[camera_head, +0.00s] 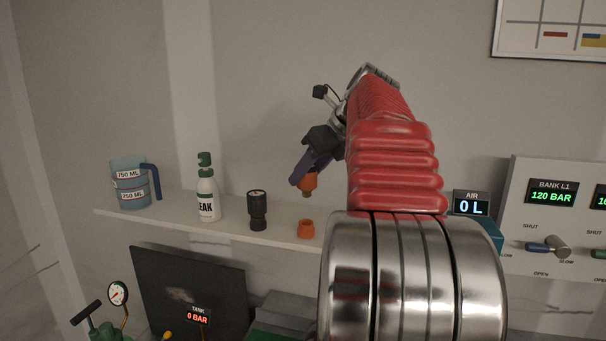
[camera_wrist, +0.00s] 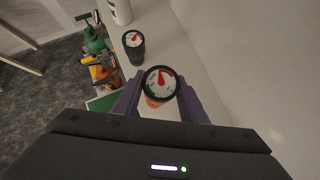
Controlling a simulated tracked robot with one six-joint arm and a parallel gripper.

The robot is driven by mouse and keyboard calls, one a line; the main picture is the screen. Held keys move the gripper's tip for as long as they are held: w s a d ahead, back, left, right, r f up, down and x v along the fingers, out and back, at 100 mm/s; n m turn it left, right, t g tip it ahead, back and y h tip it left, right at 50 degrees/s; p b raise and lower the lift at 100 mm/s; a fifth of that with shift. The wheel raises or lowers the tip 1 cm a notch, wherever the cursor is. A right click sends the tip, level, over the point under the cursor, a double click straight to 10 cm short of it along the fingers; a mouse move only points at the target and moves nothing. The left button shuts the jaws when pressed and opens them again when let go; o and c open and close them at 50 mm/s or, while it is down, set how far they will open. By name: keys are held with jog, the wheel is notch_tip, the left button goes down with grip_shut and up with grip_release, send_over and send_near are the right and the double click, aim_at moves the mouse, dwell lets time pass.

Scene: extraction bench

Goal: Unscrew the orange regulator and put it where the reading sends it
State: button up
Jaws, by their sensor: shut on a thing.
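My gripper (camera_head: 303,174), with purple fingers, is shut on the orange regulator (camera_head: 309,183) and holds it in the air above the shelf (camera_head: 280,234). In the wrist view the regulator's round gauge (camera_wrist: 160,83), white with a red needle, sits between the two fingers (camera_wrist: 157,98). The needle's exact reading is too small to tell. A short orange piece (camera_head: 306,229) stands on the shelf below the held regulator, apart from it. A black regulator (camera_head: 257,208) with a gauge on top stands upright to its left, and also shows in the wrist view (camera_wrist: 134,48).
A white LEAK bottle (camera_head: 207,196) and a blue measuring jug (camera_head: 130,184) stand farther left. The tank display (camera_head: 198,315) reads 0 BAR. The AIR display (camera_head: 471,203) reads 0 L and BANK L1 (camera_head: 552,192) reads 120 BAR. Shelf room is free between the bottles.

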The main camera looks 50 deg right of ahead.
aim_at(311, 189)
jog(key=shift+w+f, duration=0.15)
jog(key=shift+f, duration=2.75)
jog(key=shift+f, duration=1.3)
jog(key=o, duration=1.5)
jog(key=shift+c, duration=0.2)
jog(key=v, duration=1.3)
jog(key=shift+s+r, duration=0.2)
jog(key=shift+s, duration=0.05)
jog(key=shift+a, duration=0.15)
